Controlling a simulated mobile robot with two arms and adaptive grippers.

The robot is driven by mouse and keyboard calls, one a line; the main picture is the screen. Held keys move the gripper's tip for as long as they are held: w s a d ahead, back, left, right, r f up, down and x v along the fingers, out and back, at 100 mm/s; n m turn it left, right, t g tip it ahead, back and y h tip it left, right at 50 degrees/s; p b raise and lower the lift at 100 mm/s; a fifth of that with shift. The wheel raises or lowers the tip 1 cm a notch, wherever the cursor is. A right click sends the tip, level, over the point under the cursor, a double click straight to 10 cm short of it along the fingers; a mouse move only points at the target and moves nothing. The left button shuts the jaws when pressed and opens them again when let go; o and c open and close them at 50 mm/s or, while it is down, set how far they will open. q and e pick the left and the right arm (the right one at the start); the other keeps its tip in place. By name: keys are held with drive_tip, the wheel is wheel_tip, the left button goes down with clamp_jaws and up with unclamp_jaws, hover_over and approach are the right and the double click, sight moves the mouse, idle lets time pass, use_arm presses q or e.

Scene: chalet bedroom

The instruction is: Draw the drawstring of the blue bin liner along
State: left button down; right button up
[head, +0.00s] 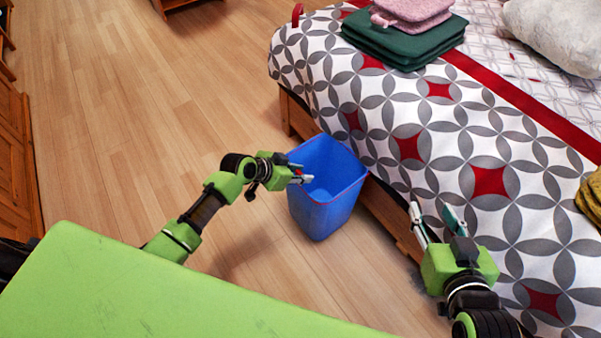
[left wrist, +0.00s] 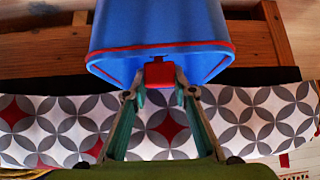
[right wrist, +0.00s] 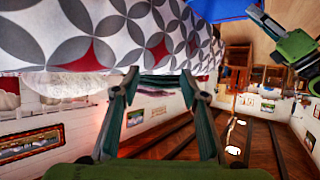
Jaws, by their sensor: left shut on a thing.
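The blue bin liner (head: 325,205) stands as an open-topped bin shape on the wooden floor beside the bed. A red drawstring (head: 345,192) runs around its rim, and it also shows along the rim in the left wrist view (left wrist: 205,45). My left gripper (head: 304,178) is at the rim's left side, shut on a red tab of the drawstring (left wrist: 160,75). The fingertips cover part of the tab. My right gripper (head: 432,222) is open and empty, near the side of the bed. In the right wrist view its fingers (right wrist: 163,80) stand apart with nothing between them.
The bed (head: 440,130) with a patterned cover stands close on the right of the liner. Folded green cloths (head: 405,42) and a white pillow (head: 560,35) lie on it. The wooden floor (head: 130,120) to the left is clear.

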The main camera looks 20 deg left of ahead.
sight(300, 173)
use_arm(q)
wheel_tip(300, 173, up, 2)
drive_tip(key=shift+r+p, duration=0.25)
drive_tip(key=shift+p, duration=1)
drive_tip(key=shift+r+p, duration=0.75)
drive_tip(key=shift+p, duration=0.05)
use_arm(e)
drive_tip(key=s+d+f+g+h, duration=0.1)
drive_tip(key=s+f+g, duration=0.3)
drive_tip(key=s, duration=0.4)
drive_tip(key=s+d+f+g+h, duration=0.1)
drive_tip(key=s+d+f+g, duration=0.3)
drive_tip(key=s, duration=0.4)
drive_tip(key=shift+d+f+g+h, duration=0.3)
drive_tip(key=shift+f+g, duration=0.3)
drive_tip(key=shift+f, duration=0.15)
drive_tip(key=shift+s, duration=0.1)
use_arm(q)
drive_tip(key=c, duration=1.6)
unclamp_jaws()
drive_tip(key=v, duration=1.2)
